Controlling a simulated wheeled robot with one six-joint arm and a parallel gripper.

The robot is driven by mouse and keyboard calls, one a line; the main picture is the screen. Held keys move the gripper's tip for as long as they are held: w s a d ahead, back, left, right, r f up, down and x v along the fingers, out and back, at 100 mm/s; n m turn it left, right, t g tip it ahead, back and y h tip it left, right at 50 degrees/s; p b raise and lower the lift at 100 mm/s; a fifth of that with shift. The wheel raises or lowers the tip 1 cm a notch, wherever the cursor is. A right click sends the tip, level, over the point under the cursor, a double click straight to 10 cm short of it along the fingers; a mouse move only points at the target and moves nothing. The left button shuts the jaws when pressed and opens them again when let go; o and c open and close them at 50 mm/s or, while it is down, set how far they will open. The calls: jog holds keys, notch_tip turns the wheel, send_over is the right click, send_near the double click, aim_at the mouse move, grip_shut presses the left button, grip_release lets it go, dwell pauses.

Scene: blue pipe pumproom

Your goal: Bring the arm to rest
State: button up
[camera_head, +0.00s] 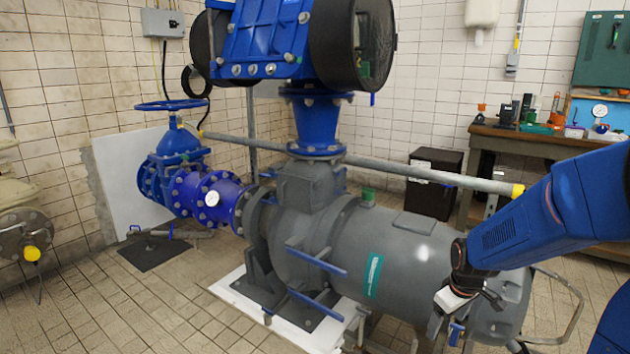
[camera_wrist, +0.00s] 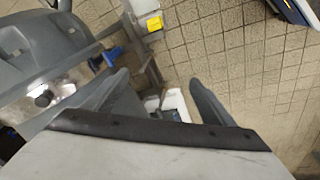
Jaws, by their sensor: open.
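My blue arm reaches in from the right in the head view. My gripper (camera_head: 440,330) hangs at its end, pointing down in front of the right part of the grey pump body (camera_head: 385,255). In the wrist view, my gripper's two dark fingers (camera_wrist: 160,95) stand apart with a clear gap between them. No object is held between them. The tiled floor and small pump parts show beyond the fingers. In the head view the finger tips are small and partly lost against the pump.
The grey pump stands on a white plinth (camera_head: 325,335), with a blue valve (camera_head: 175,160) at left. A long grey pipe (camera_head: 420,171) runs behind it. A workbench (camera_head: 535,140) with tools and a black cabinet (camera_head: 434,183) stand at the back right. Tiled floor is free at front left.

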jog(key=s+a+r+m+t, duration=0.1)
jog(key=s+a+r+m, duration=0.1)
jog(key=s+r, duration=0.5)
jog(key=s+a+r+m+t, duration=0.1)
jog(key=s+a+r+m, duration=0.2)
jog(key=s+r, duration=0.5)
jog(key=s+a, duration=0.1)
jog(key=s, duration=0.8)
jog(key=shift+a+r, duration=0.15)
jog(key=shift+a, duration=0.05)
